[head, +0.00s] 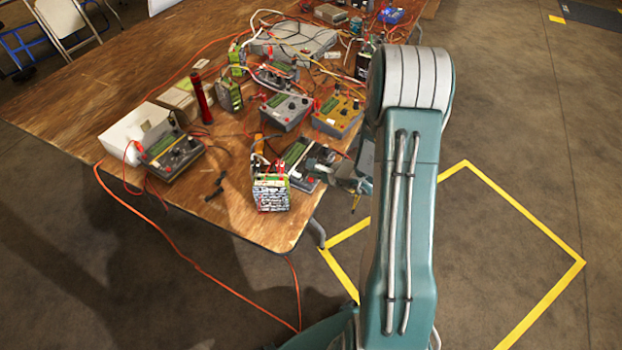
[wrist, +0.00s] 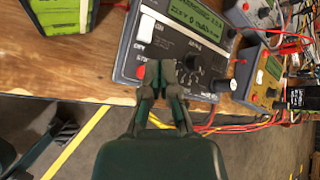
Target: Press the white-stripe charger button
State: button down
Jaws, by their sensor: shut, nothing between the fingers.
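A dark grey charger (wrist: 196,62) with a green display, a black knob, a white switch and a small red button (wrist: 141,72) fills the upper middle of the wrist view. In the head view this charger (head: 296,160) stands near the table's front corner, partly hidden by my arm. My gripper (wrist: 160,74) is shut and empty, its tips over the charger's lower face just right of the red button. Whether the tips touch the face I cannot tell. My gripper also shows in the head view (head: 322,160).
A patterned battery pack (head: 270,193) stands left of the charger. Yellow (head: 338,115) and grey (head: 284,110) chargers sit behind it; another dark charger (head: 175,153) is at left. Red cables run across the wooden table (head: 235,215). The floor right of the table is open.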

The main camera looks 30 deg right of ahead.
jog(key=r, duration=0.4)
jog(key=shift+s+d+r, duration=0.25)
jog(key=shift+s+r, duration=0.15)
dwell(0.6)
jog(key=s+a+r+n+g+y, duration=0.1)
jog(key=s+a+r+n+g, duration=0.1)
jog(key=s+a+r+n, duration=0.45)
jog(key=s+a+r+n+g+y, duration=0.2)
jog(key=s+a+r+n+g, duration=0.1)
jog(key=a+r+n, duration=0.55)
jog(key=s+r+n+h, duration=0.3)
jog(key=s+r+n, duration=0.1)
jog(key=s, duration=0.3)
jog(key=s+r+n+h, duration=0.4)
jog(key=s, duration=0.4)
jog(key=shift+s+r, duration=0.15)
jog(key=shift+r, duration=0.15)
jog(key=shift+a, duration=0.1)
